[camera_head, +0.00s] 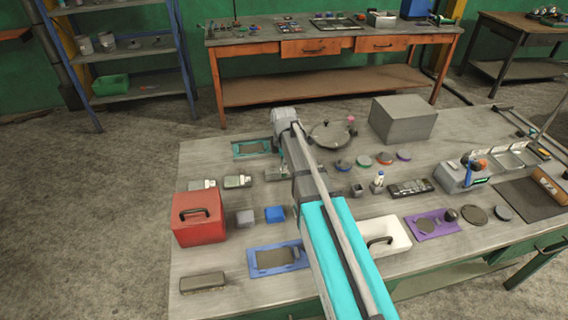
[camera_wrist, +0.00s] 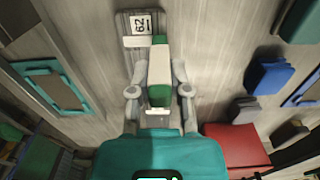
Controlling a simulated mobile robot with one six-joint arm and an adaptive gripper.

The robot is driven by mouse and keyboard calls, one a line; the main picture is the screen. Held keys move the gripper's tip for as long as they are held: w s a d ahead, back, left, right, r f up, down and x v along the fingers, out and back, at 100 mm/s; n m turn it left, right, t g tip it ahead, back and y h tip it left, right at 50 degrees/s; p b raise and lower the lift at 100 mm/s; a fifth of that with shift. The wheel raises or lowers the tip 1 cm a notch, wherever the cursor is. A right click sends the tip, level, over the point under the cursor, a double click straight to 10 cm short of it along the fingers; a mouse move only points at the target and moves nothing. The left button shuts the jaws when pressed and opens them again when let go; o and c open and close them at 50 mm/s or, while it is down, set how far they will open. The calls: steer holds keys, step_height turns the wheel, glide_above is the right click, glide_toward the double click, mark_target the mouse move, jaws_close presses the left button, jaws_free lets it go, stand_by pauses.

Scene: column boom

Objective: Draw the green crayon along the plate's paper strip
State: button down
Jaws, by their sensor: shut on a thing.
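My gripper (camera_wrist: 158,76) is shut on the green crayon (camera_wrist: 158,58), which has green ends and a white middle band. In the wrist view the crayon points up the picture, its far end over the grey plate (camera_wrist: 138,75). The plate bears a white label reading 62 (camera_wrist: 141,24). A white strip (camera_wrist: 134,42), probably the paper strip, lies across the plate below the label and is partly hidden by the crayon. I cannot tell whether the crayon touches it. In the head view my arm hides the gripper and crayon.
A teal-framed tray (camera_head: 238,152) lies beyond my arm. A red box (camera_head: 197,231), a grey block (camera_head: 245,218) and a blue block (camera_head: 275,214) stand left of the arm. A big grey box (camera_head: 403,122) stands at the back right. Bare tabletop (camera_head: 205,160) shows at the back left.

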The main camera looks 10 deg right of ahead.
steer(key=shift+w, duration=0.15)
steer(key=shift+w+r, duration=0.15)
steer(key=shift+w, duration=1.75)
steer(key=shift+s, duration=0.2)
steer(key=shift+s, duration=1.85)
steer(key=shift+w, duration=0.15)
steer(key=shift+w, duration=1.85)
steer(key=shift+s+f, duration=0.15)
steer(key=shift+f, duration=0.05)
